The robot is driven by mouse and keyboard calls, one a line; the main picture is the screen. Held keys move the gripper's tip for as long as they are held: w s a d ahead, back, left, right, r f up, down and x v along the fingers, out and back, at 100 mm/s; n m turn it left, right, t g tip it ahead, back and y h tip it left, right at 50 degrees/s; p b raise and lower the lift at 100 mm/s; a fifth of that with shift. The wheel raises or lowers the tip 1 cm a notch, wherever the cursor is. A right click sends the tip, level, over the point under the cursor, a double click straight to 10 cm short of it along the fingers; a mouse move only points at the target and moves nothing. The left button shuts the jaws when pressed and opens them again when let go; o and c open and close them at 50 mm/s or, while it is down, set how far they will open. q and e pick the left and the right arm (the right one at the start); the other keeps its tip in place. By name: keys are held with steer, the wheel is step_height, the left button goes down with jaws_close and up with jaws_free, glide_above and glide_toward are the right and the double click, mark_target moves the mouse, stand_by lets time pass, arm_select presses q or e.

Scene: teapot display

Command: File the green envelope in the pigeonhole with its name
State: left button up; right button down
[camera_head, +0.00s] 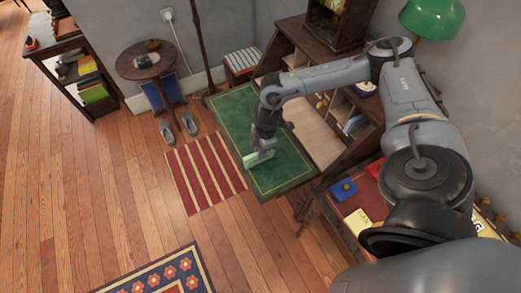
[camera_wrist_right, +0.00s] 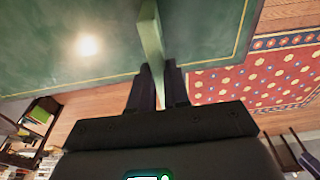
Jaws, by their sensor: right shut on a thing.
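The pale green envelope (camera_head: 251,160) is in my right gripper (camera_head: 262,150), over the green desk top near its front edge. In the right wrist view the envelope (camera_wrist_right: 152,38) stands edge-on between the two dark fingers of the right gripper (camera_wrist_right: 158,82), which are shut on it. Whether its lower edge touches the desk top I cannot tell. The pigeonholes (camera_head: 340,107) are in the wooden desk behind, partly hidden by my right arm. Their names cannot be read. My left gripper is not in view.
The green desk top (camera_head: 235,115) is otherwise largely clear. A blue box (camera_head: 344,189) and a yellow item (camera_head: 358,220) lie on a red surface to the right. A green lamp (camera_head: 433,17) stands at the upper right. A striped rug (camera_head: 203,172) lies on the floor.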

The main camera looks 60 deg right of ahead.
stand_by(0.3)
steer(key=c, duration=1)
jaws_free()
steer(key=shift+s+d+r+p, duration=0.2)
steer(key=shift+r+p, duration=0.2)
steer(key=shift+r, duration=1.4)
steer(key=shift+s+d+r+p, duration=0.15)
steer(key=shift+d+r+p, duration=0.15)
steer(key=shift+r, duration=1.45)
steer(key=shift+s+d+r+p, duration=0.15)
steer(key=shift+r+p, duration=0.3)
steer(key=shift+r, duration=1.35)
